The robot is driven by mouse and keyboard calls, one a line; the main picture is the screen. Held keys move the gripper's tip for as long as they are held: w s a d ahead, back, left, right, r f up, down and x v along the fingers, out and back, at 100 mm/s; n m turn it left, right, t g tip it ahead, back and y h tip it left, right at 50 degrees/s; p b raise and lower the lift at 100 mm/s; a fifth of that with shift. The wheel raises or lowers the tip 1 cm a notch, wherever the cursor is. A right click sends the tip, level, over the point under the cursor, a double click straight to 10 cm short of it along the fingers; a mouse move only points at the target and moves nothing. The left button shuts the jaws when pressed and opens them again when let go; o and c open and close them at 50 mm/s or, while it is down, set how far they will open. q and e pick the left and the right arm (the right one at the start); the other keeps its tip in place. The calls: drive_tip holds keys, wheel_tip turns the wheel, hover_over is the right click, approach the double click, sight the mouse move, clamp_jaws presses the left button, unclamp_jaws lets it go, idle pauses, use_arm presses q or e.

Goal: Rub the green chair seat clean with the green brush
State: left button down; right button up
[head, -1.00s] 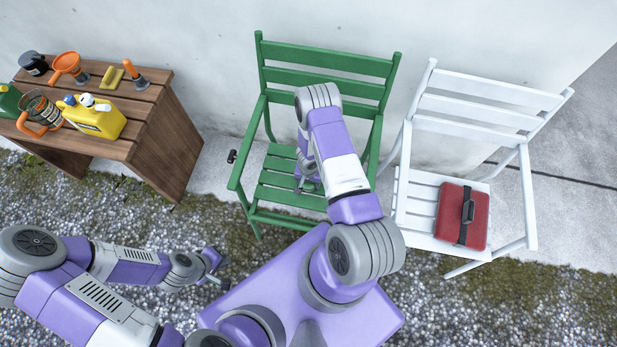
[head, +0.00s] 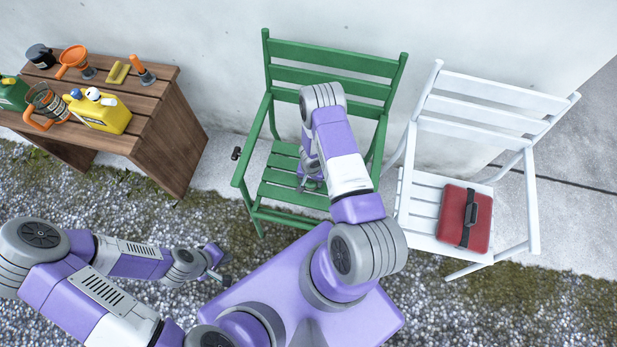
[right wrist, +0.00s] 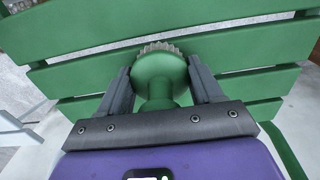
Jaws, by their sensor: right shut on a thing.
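The green chair (head: 330,76) stands against the wall in the middle of the head view. Its slatted green seat (head: 285,196) is partly covered by my right arm. My right gripper (head: 310,184) is low over the seat. In the right wrist view, the right gripper (right wrist: 160,95) is shut on the green brush (right wrist: 158,72), whose pale bristles show at its far end. Green slats (right wrist: 90,75) lie behind the brush; I cannot tell whether the bristles touch them. My left gripper (head: 221,268) hangs over the gravel left of the chair, empty, its fingers apart.
A white chair (head: 480,115) with a red case (head: 482,215) on its seat stands close on the right. A wooden bench (head: 172,140) at left holds a yellow can (head: 108,118), an orange funnel (head: 72,58) and other items.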

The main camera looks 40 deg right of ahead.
drive_tip(key=shift+s+d, duration=0.25)
drive_tip(key=shift+w+a, duration=0.55)
drive_tip(key=shift+w, duration=0.15)
drive_tip(key=shift+r+p, duration=0.15)
drive_tip(key=shift+p, duration=0.2)
drive_tip(key=shift+r+p, duration=0.35)
drive_tip(key=shift+r, duration=0.25)
drive_tip(key=shift+s+d+f+b, duration=0.1)
drive_tip(key=shift+s+d+b, duration=0.45)
drive_tip(key=shift+s+d, duration=0.9)
drive_tip(key=shift+s+a+f+b, duration=0.1)
drive_tip(key=shift+f+b, duration=0.5)
drive_tip(key=shift+f, duration=0.1)
